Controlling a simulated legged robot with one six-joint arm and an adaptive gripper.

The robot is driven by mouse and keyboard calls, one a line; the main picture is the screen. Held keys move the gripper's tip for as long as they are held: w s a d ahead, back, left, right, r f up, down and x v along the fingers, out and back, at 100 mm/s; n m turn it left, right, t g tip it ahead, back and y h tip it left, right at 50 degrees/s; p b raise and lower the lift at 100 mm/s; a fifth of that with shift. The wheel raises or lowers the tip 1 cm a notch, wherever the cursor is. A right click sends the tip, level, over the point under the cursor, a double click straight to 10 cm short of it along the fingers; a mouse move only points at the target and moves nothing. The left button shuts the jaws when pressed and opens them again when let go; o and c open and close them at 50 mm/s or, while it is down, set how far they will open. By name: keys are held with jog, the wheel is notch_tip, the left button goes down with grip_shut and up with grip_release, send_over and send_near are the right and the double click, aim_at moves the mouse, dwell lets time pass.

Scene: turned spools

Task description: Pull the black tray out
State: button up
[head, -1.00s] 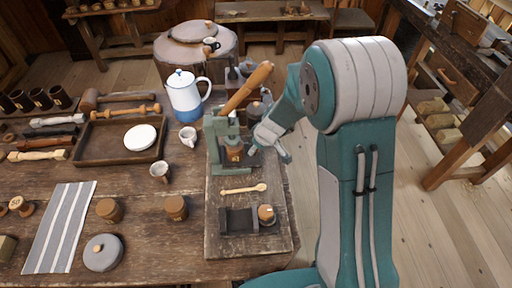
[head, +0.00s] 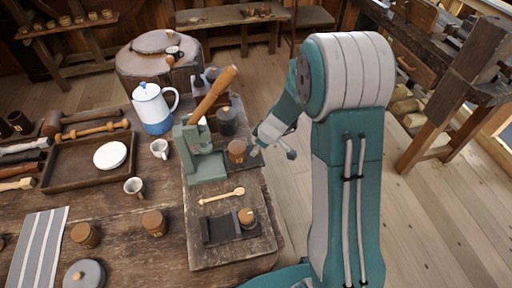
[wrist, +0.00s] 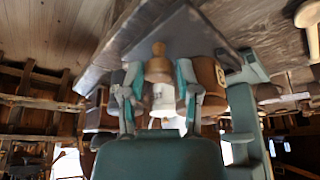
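The black tray (head: 256,178) sits at the right side of the green press (head: 205,160) in the head view, sticking out to the right. A brown wooden spool (head: 237,150) stands on it. In the wrist view the tray (wrist: 175,30) is a dark slab at the top, with a small wooden knob (wrist: 158,68) on the side facing me. My gripper (head: 268,151) is at the tray's right. The labelled spool (wrist: 208,75) also shows there.
A dark holder (head: 215,232) with a small spool and a light wooden spoon (head: 222,196) lie on the board in front of the press. A dark jar (head: 228,122) stands behind the tray. Open floor (head: 300,205) lies to the table's right.

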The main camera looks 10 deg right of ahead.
jog(key=shift+o, duration=0.5)
jog(key=shift+r, duration=0.1)
jog(key=shift+r, duration=0.3)
jog(key=v, duration=1.1)
jog(key=shift+s, duration=0.15)
